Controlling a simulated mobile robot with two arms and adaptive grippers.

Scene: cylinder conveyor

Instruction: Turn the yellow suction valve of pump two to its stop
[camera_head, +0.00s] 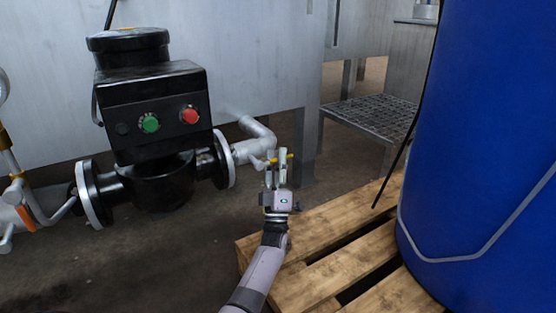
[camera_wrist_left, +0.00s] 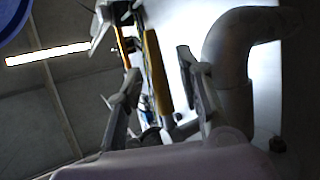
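A black pump (camera_head: 155,130) with a green and a red button stands at the left in the head view. A grey pipe leaves its right flange and runs to the yellow valve handle (camera_head: 289,156), mostly hidden behind my gripper. In the left wrist view the yellow handle (camera_wrist_left: 157,72) shows as a long narrow bar. My left gripper (camera_head: 277,160) is at the handle, its fingers pointing away from me. In the left wrist view its fingers (camera_wrist_left: 160,90) are apart, with the handle between them; contact cannot be told. My right gripper is in neither view.
A blue drum (camera_head: 485,130) stands on a wooden pallet (camera_head: 330,275) at the right, close to my left arm. Another valve with an orange lever (camera_head: 26,217) is at the far left. Grey tank walls (camera_head: 255,60) stand behind; a grated step (camera_head: 375,115) is beyond.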

